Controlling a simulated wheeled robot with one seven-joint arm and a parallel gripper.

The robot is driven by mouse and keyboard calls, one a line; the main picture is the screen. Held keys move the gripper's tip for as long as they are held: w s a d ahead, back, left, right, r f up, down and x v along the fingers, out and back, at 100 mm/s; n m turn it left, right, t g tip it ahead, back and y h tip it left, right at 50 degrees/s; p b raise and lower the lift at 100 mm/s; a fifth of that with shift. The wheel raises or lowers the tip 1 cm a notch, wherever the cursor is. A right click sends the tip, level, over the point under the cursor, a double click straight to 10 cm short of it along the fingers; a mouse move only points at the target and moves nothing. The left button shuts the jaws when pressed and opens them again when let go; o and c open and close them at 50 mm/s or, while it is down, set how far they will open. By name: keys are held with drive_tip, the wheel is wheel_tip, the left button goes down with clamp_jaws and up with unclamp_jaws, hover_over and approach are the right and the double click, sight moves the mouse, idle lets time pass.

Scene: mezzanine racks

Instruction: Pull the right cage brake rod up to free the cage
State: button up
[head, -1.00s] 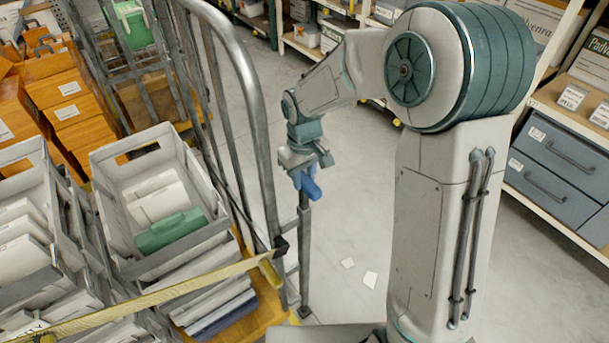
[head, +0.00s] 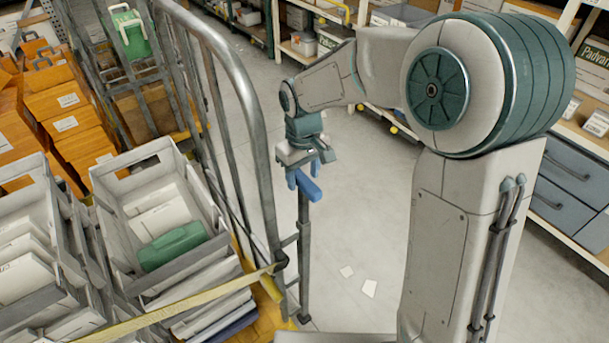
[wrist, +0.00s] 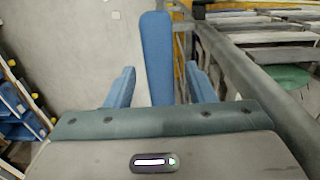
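The brake rod (head: 303,232) is a dark upright post at the right side of the near roll cage (head: 262,150). A blue bar-shaped handle (head: 310,190) sits on its top. My gripper (head: 301,176) is at the handle, pointing down, with its blue fingers beside it. In the wrist view the blue handle (wrist: 157,55) lies between my two fingers, with a gap on each side. My gripper (wrist: 159,72) is open there. I cannot tell how far down the fingers reach around the handle. The rod below the handle is hidden in the wrist view.
Grey crates (head: 170,250) with papers and a green item (head: 173,246) fill the cage, crossed by a yellow strap (head: 150,312). The cage's tubular frame stands close to my gripper on its left. Shelves with grey drawers (head: 565,205) stand at the right. The floor (head: 365,215) between is mostly clear.

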drive_tip(key=shift+f, duration=0.2)
drive_tip(key=shift+r, duration=0.1)
wheel_tip(320, 180, up, 14)
drive_tip(key=b, duration=0.2)
idle(0.3)
drive_tip(key=s+d+f+m+t, duration=0.1)
drive_tip(key=s+d+f+m, duration=0.2)
drive_tip(key=s+d, duration=0.6)
drive_tip(key=s+d+f+m+t, duration=0.2)
drive_tip(key=s+d+f+m, duration=0.1)
drive_tip(key=s+d, duration=0.5)
drive_tip(key=shift+s+d+m+t, duration=0.3)
drive_tip(key=shift+s+d+m, duration=0.1)
drive_tip(key=shift+m, duration=0.5)
drive_tip(key=shift+c, duration=1.4)
drive_tip(key=shift+a, duration=0.15)
